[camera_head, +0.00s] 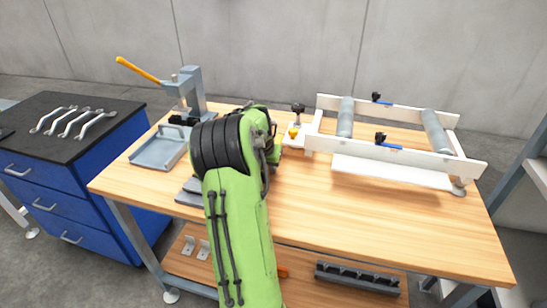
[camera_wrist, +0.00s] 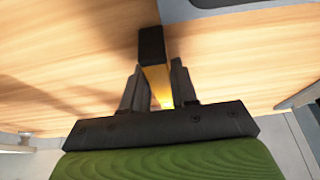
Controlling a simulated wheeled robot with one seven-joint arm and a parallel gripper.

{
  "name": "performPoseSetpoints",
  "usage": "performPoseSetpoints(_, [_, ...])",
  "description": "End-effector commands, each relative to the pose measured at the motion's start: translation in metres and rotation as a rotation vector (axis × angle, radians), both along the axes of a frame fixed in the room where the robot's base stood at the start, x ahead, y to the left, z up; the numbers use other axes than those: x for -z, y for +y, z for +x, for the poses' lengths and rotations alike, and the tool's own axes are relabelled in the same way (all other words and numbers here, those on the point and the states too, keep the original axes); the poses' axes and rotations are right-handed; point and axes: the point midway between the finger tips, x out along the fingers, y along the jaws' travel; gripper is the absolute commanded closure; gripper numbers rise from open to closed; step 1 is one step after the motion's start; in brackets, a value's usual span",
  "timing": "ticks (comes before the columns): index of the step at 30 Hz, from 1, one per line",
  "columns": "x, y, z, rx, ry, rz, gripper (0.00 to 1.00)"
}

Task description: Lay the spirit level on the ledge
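My gripper (camera_wrist: 158,84) shows in the wrist view with its two dark fingers on either side of a yellow bar with a black end. The fingers appear closed on this bar, which looks like the spirit level (camera_wrist: 157,80). Wooden tabletop shows behind it; I cannot tell the height of the bar above it. In the head view my green arm hides the gripper and most or all of the level. A white strip, seemingly the ledge (camera_head: 390,172), runs along the near side of the roller frame (camera_head: 400,150), right of my arm.
A lever press (camera_head: 188,90) with a yellow handle and a grey tray (camera_head: 158,150) stand left on the wooden bench (camera_head: 330,215). A black knob (camera_head: 298,108) sits left of the frame. A blue cabinet (camera_head: 75,195) holds several wrenches (camera_head: 75,122). The bench's front right is clear.

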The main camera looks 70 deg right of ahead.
Motion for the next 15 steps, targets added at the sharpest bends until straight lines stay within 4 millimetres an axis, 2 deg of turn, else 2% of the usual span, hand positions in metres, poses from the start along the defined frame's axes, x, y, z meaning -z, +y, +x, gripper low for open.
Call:
performPoseSetpoints(1, [0.0,0.0,0.0,0.0,0.0,0.0,0.9])
performPoseSetpoints(3, [0.0,0.0,0.0,0.0,0.0,0.0,1.0])
performPoseSetpoints(11, [-0.002,0.0,0.0,0.0,0.0,-0.002,1.0])
performPoseSetpoints(15, [-0.026,-0.001,0.0,0.0,-0.004,-0.005,1.0])
